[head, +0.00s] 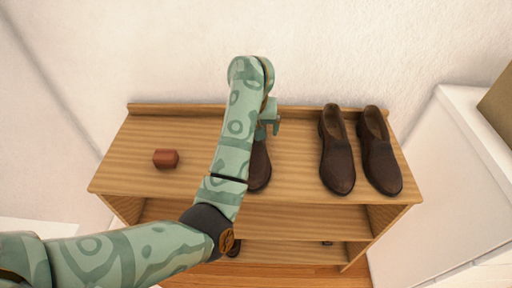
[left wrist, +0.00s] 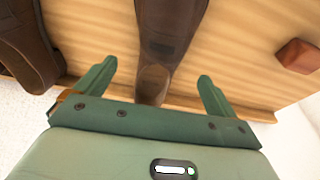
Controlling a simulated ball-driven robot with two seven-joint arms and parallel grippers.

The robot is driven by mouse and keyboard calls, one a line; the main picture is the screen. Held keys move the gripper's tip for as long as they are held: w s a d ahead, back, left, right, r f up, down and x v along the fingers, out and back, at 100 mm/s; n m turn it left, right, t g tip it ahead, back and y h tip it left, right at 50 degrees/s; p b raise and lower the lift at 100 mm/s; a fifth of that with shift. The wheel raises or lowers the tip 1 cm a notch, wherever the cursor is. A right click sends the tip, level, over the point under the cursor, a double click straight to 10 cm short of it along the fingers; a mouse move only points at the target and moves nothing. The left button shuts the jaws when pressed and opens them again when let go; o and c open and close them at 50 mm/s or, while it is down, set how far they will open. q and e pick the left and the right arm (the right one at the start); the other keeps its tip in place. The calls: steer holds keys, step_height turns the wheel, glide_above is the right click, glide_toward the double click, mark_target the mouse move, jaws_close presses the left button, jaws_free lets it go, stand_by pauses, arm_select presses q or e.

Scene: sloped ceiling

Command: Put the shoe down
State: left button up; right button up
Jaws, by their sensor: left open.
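A dark brown shoe (head: 260,168) lies on the wooden rack's top board (head: 205,135), toe toward the front edge. My left arm hides much of it in the head view. My left gripper (head: 268,122) is at the shoe's rear end, near the back ledge. In the left wrist view the left gripper (left wrist: 156,75) is open. Its fingers are on either side of the shoe (left wrist: 170,35), with bare wood showing between each finger and the shoe. The shoe's contact with the board is not clearly visible. My right gripper is not in view.
A pair of brown shoes (head: 337,160) (head: 379,160) stands on the right part of the top board. A small reddish-brown block (head: 166,158) lies on the left part. A white wall is behind and white furniture (head: 440,190) is at right. Lower shelves hold partly hidden dark items.

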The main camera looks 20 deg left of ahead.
arm_select(q)
steer(key=shift+x, duration=1.15)
steer(key=shift+w+f+b, duration=0.1)
steer(key=shift+f+b, duration=0.3)
steer(key=shift+b, duration=0.05)
steer(key=x, duration=0.1)
steer(key=b+x, duration=0.1)
steer(key=x, duration=0.1)
steer(key=b+x, duration=0.1)
steer(key=x, duration=0.1)
steer(key=shift+w, duration=0.3)
steer(key=shift+r, duration=0.15)
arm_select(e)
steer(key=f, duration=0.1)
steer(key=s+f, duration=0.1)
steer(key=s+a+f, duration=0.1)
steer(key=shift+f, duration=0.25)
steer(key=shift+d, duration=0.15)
arm_select(q)
steer(key=c, duration=1.3)
steer(key=shift+r, duration=0.1)
steer(key=shift+c, duration=0.5)
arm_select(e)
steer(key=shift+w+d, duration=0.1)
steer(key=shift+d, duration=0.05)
arm_select(q)
steer(key=shift+r, duration=0.1)
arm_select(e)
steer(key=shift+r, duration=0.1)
